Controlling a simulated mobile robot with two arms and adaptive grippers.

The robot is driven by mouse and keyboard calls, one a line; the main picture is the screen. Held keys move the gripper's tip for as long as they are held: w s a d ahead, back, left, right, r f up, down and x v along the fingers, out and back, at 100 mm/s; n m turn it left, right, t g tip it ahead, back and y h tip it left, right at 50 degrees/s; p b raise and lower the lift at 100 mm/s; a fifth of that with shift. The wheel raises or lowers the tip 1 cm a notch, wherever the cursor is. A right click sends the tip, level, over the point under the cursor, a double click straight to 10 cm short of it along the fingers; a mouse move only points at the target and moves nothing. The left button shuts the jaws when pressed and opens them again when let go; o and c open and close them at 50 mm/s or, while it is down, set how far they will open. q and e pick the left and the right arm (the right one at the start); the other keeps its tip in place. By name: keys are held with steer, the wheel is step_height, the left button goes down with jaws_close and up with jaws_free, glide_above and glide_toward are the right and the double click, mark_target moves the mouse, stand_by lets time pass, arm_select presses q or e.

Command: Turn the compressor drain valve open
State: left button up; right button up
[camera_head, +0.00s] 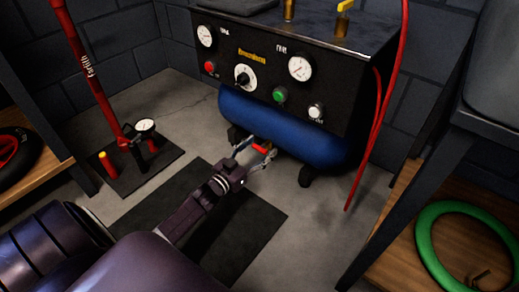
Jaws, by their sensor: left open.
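The compressor has a black panel (262,68) with gauges, a knob and buttons, above a blue tank (280,128). A small red valve handle (262,148) shows at the lower front of the tank; I take it to be the drain valve. My left gripper (257,150) is open, with its fingers on either side of the red handle. I cannot tell whether either finger touches it. The valve body is mostly hidden by the fingers and the tank's shadow. My right gripper is not in view.
A red floor pump (90,70) with a gauge (145,125) stands on a dark mat at the left. A red hose (385,110) hangs right of the compressor. A bench with a green ring (425,245) is at the right. A dark mat (255,225) lies on the floor.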

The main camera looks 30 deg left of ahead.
arm_select(q)
steer(key=shift+c, duration=0.3)
steer(key=c, duration=1.1)
